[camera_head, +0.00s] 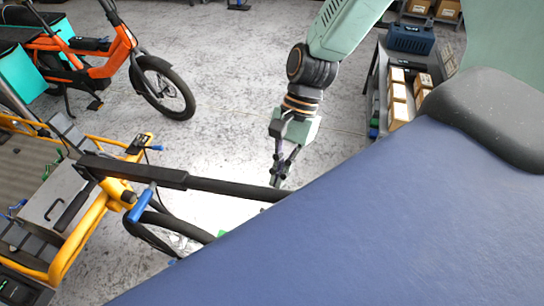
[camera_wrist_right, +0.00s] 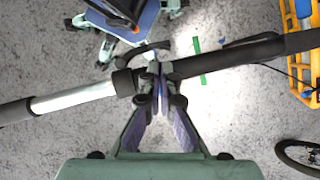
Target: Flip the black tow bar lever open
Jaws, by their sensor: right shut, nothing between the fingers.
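The black tow bar (camera_head: 225,187) runs from the yellow cargo bike toward the middle of the head view. In the right wrist view the tow bar (camera_wrist_right: 225,59) crosses the picture, with a silver tube (camera_wrist_right: 72,97) at left and a black collar (camera_wrist_right: 125,82) where they meet. A thin, curved black piece (camera_wrist_right: 150,47) shows just above the collar; I cannot tell if it is the lever or how far open it is. My right gripper (camera_head: 279,180) is shut and empty beside the bar. Its fingertips (camera_wrist_right: 157,80) are close to the collar; contact is unclear. My left gripper is out of view.
The yellow cargo bike (camera_head: 92,218) stands at lower left, with blue handles (camera_head: 142,205). An orange bike (camera_head: 120,50) stands behind. A shelf with boxes (camera_head: 398,100) is at right. Bare concrete floor lies between.

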